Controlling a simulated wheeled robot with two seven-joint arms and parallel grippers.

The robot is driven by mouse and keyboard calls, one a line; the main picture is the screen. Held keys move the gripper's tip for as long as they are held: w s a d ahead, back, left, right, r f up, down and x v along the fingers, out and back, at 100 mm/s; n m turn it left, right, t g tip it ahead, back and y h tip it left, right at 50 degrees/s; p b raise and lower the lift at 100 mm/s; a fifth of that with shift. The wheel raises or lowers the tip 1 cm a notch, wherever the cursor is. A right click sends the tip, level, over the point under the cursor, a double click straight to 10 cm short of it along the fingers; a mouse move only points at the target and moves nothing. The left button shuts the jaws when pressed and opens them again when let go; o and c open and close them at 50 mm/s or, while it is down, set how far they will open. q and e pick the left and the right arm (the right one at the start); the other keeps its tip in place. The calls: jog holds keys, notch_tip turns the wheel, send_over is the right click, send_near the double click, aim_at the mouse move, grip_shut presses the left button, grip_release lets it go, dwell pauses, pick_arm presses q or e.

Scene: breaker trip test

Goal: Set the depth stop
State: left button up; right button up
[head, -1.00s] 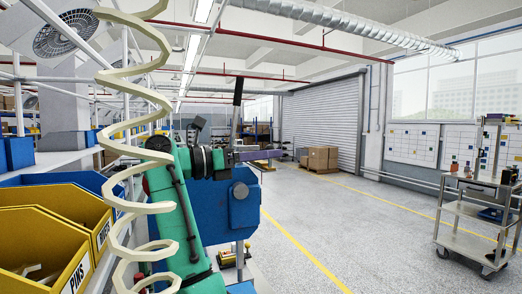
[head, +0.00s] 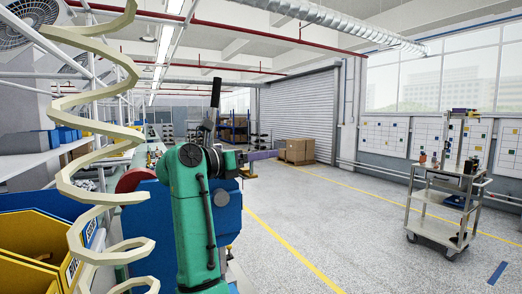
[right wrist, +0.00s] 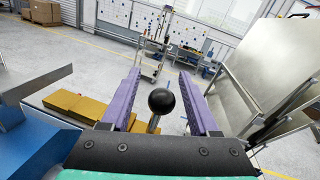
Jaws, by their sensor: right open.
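My right gripper (head: 264,155) is at the end of my green arm in the head view, its purple fingers pointing right. In the right wrist view its two fingers (right wrist: 160,74) are apart. A black ball knob (right wrist: 162,101) on a short grey rod shows between them, nearer the black palm; I cannot tell how far below or beyond the fingers it lies. A blue machine body (head: 230,214) stands behind my right arm in the head view. A long black handle (head: 214,95) rises above the wrist. I cannot make out the depth stop. My left gripper does not show.
Yellow blocks (right wrist: 92,106) lie beside the left finger in the wrist view; grey metal plates (right wrist: 270,70) stand at right. A pale coiled hose (head: 75,190) hangs at left before blue and yellow bins. A cart (head: 440,200) stands at right; floor between is clear.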

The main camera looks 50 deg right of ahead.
jog(key=shift+s+d, duration=0.1)
grip_shut()
dwell(1.2)
